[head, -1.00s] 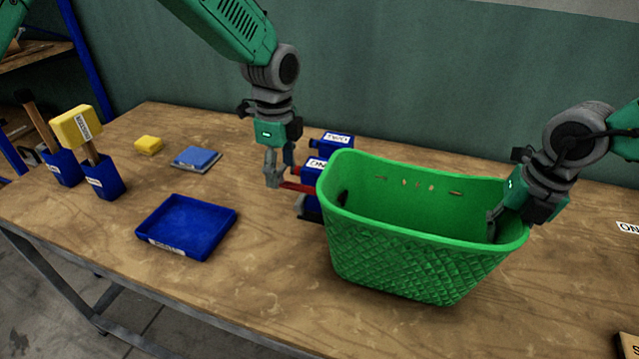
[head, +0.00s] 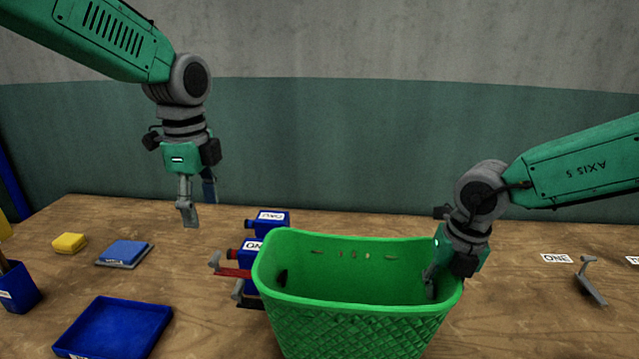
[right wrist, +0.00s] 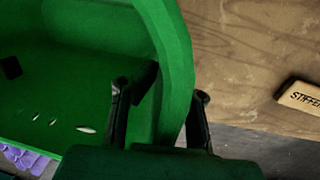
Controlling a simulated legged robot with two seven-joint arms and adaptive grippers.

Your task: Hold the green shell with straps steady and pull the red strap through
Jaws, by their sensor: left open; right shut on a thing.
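The green shell (head: 350,322) is a basket-like tub standing on the table, with slots in its far wall. The red strap (head: 236,272) sticks out from the shell's left side, and a small grey piece shows near its outer end. My left gripper (head: 198,203) is open and empty, above and left of the strap, apart from it. My right gripper (head: 446,274) is shut on the shell's right rim. In the right wrist view its fingers (right wrist: 160,97) sit on either side of the green wall. The shell's lower front is cut off by the picture edge.
Blue presses labelled ONE (head: 250,253) and TWO (head: 268,222) stand left of and behind the shell. A blue tray (head: 115,328), a blue pad (head: 124,252) and a yellow block (head: 69,242) lie left. A grey tool (head: 591,282) lies right. A labelled block (right wrist: 301,97) shows in the wrist view.

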